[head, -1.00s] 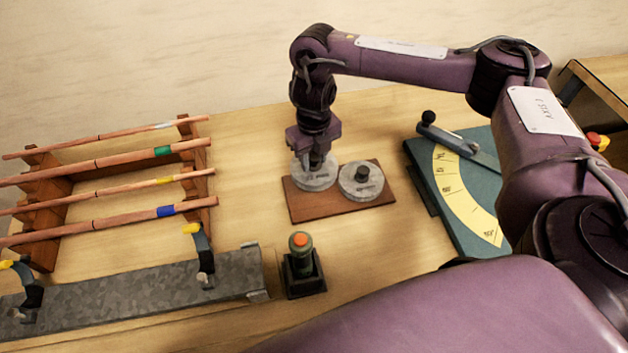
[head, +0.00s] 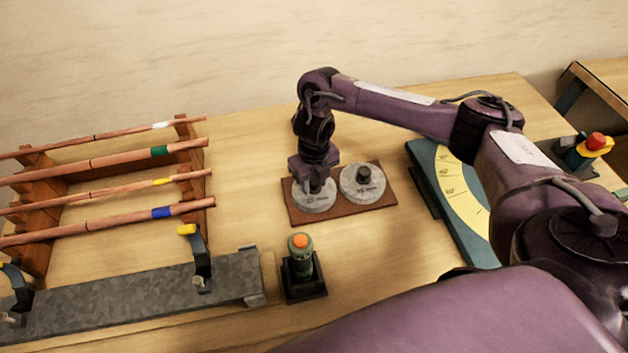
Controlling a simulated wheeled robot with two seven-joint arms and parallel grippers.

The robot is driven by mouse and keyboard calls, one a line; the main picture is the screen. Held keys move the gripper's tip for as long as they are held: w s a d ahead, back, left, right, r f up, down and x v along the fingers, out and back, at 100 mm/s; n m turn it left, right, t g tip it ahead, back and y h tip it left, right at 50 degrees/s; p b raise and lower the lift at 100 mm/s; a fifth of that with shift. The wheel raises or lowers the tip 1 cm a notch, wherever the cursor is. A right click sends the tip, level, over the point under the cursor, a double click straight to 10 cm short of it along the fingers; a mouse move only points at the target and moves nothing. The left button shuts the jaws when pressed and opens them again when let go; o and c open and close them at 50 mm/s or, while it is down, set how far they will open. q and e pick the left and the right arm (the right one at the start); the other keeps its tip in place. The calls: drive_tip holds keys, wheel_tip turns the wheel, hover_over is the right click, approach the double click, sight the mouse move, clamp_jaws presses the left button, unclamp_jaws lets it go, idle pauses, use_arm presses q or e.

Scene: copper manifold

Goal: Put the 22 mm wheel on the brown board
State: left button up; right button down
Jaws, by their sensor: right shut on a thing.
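The brown board (head: 336,214) lies on the table in the middle of the head view. Two grey wheels are at the board. The left wheel (head: 314,201) is under my right gripper (head: 317,188), which is shut on its middle. It sits at the left part of the board and looks level; I cannot tell if it touches the board. The right wheel (head: 363,184), with a dark knob, rests flat on the board. The wheel markings are too small to read surely. My left gripper is not in view.
A teal plate with a yellow scale (head: 449,190) lies right of the board. A green cylinder with an orange top (head: 301,255) stands in a dark base in front. A wooden rack (head: 187,160) holds several copper pipes at left, behind a grey metal bench (head: 130,293).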

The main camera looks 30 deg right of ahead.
sight(314, 180)
drive_tip(key=c, duration=1)
unclamp_jaws()
drive_tip(key=shift+f, duration=0.1)
drive_tip(key=shift+r, duration=0.25)
drive_tip(key=shift+r+p, duration=1.3)
drive_tip(key=shift+r, duration=4.6)
